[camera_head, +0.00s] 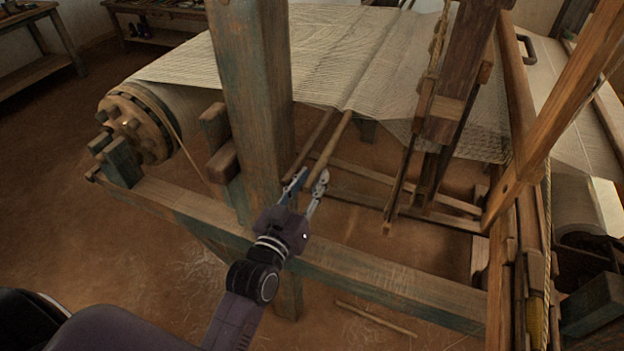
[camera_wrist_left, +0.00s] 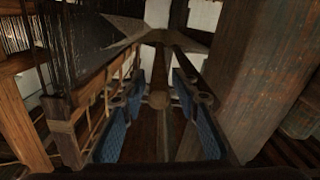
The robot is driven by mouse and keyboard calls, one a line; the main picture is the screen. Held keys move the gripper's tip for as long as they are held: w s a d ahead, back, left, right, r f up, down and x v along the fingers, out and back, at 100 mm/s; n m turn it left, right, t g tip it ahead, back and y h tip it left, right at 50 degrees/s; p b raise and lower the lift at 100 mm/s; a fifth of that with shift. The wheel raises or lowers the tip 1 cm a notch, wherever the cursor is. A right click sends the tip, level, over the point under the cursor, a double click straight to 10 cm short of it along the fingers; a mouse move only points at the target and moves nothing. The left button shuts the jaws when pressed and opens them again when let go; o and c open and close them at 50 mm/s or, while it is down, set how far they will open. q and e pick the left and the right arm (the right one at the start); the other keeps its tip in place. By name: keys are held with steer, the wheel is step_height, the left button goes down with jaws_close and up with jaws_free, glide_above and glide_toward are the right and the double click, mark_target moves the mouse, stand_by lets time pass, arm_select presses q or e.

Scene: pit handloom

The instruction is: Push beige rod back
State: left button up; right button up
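The beige rod (camera_head: 334,140) slants down toward me from under the woven cloth in the head view. Its near end is beside my left gripper (camera_head: 307,180). In the left wrist view the rod (camera_wrist_left: 158,72) runs away from the camera, its rounded end between the blue fingers of my left gripper (camera_wrist_left: 158,92). The fingers stand apart with gaps on both sides of the rod, so the gripper is open. Whether either finger touches the rod is hard to tell. My right gripper is out of view.
A thick wooden post (camera_head: 250,90) stands close left of my left gripper. A horizontal frame beam (camera_head: 370,280) runs below it. A darker rod (camera_head: 315,135) lies left of the beige one. A loose stick (camera_head: 375,318) lies on the floor.

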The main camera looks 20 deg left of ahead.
arm_select(q)
steer(key=shift+s+a, duration=0.1)
steer(key=shift+a, duration=0.1)
steer(key=shift+s, duration=3.9)
